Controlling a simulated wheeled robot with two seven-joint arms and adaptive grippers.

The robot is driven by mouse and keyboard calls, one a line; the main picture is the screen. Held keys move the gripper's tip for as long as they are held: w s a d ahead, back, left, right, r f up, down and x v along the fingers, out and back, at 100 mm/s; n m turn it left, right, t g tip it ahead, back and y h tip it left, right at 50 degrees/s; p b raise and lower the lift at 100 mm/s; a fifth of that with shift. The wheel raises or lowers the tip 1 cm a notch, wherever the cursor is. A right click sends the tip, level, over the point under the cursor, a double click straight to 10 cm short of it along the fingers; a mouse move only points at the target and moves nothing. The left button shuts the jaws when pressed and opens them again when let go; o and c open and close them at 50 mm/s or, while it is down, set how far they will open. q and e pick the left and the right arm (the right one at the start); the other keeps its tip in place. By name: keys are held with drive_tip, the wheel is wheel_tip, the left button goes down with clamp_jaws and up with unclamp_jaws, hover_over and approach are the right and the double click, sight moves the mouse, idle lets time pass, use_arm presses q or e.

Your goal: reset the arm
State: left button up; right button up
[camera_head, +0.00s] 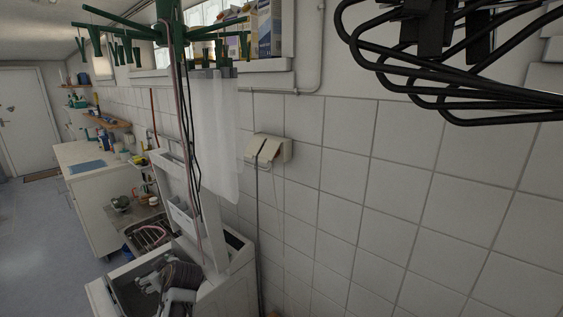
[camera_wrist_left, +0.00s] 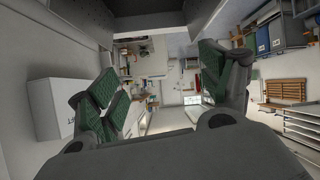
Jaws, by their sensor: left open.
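In the left wrist view my left gripper (camera_wrist_left: 158,72) is open. Its two dark fingers with green ribbed pads stand wide apart, and nothing is between them. In the head view a grey jointed mechanism (camera_head: 180,285) shows at the bottom, over the open top of a white washing machine (camera_head: 237,290). It looks like part of my own arm, but I cannot tell which arm. My right gripper cannot be made out in either view.
Black looped hangers (camera_head: 450,75) hang close at the upper right. A green clip hanger (camera_head: 175,35) holds a white cloth (camera_head: 215,130) near the machine's raised lid. A white counter (camera_head: 90,155) stands at left. The tiled wall (camera_head: 400,200) fills the right; floor is clear at far left.

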use_arm(q)
drive_tip(key=s+d+f+m+g+h, duration=0.1)
drive_tip(key=s+d+f+m+h, duration=0.3)
drive_tip(key=s, duration=0.6)
drive_tip(key=s+d+f+m+g+h, duration=0.15)
drive_tip(key=s+d+f+m, duration=0.25)
drive_tip(key=s+d+m, duration=0.4)
drive_tip(key=s+d+f+m+g+h, duration=0.15)
drive_tip(key=s+d+f+h, duration=0.25)
drive_tip(key=s, duration=0.7)
wheel_tip(320, 180, down, 29)
drive_tip(key=s+m+g+p, duration=0.1)
drive_tip(key=s+p, duration=0.1)
drive_tip(key=p, duration=0.1)
drive_tip(key=s+a+f+p, duration=0.1)
drive_tip(key=s+a+f, duration=0.1)
drive_tip(key=s+f, duration=0.6)
drive_tip(key=s+a+f+g+p, duration=0.1)
drive_tip(key=s+a+f+p, duration=0.1)
drive_tip(key=s+f, duration=0.7)
drive_tip(key=s, duration=0.5)
drive_tip(key=shift+s+f+p, duration=0.15)
drive_tip(key=shift+s+p, duration=0.15)
drive_tip(key=shift+s, duration=0.1)
